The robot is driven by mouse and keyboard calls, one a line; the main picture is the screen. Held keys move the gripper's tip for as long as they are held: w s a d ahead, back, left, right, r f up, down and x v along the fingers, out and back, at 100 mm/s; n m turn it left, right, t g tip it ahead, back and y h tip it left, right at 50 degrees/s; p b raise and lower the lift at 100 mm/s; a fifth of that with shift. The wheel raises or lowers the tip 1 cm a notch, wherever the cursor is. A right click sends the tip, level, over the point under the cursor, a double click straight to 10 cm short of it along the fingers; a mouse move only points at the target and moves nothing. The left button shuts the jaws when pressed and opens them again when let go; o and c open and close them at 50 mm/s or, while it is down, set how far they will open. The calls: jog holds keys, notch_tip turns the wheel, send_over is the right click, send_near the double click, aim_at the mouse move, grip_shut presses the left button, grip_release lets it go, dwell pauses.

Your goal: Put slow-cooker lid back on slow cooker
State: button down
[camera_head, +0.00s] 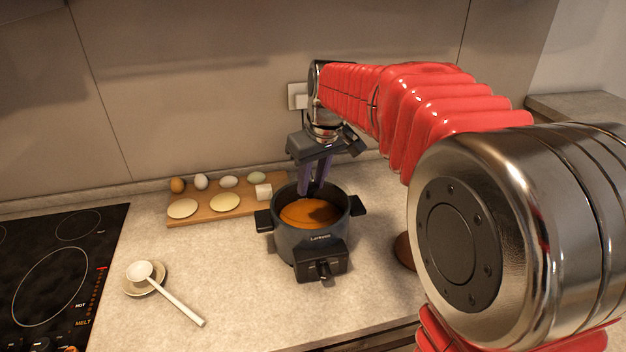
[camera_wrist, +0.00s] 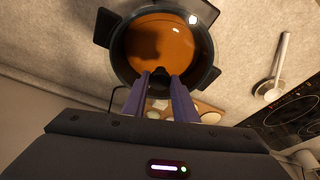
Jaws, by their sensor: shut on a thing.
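The slow cooker (camera_head: 296,243) is a dark grey pot with two side handles and a front control box, standing on the counter. Orange-brown soup shows inside it, and the pot also fills the top of the wrist view (camera_wrist: 120,62). My gripper (camera_head: 313,192) points down over the back part of the pot. In the wrist view its purple fingers (camera_wrist: 161,80) are shut on a small dark knob, which looks like the knob of the slow-cooker lid (camera_wrist: 160,72). The lid's glass is hard to make out against the soup, and I cannot tell whether it touches the rim.
A wooden board (camera_head: 240,210) with eggs and flat rounds lies behind left of the pot. A spoon (camera_head: 178,303) rests on a small dish at the front left. A black cooktop (camera_head: 55,270) is at the far left. A brown object (camera_head: 404,251) is partly hidden by my arm.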

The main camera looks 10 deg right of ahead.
jog(key=shift+f, duration=0.45)
dwell(1.0)
jog(key=c, duration=1.4)
grip_release()
jog(key=shift+o, duration=0.2)
jog(key=shift+r, duration=0.15)
jog(key=shift+r, duration=3.85)
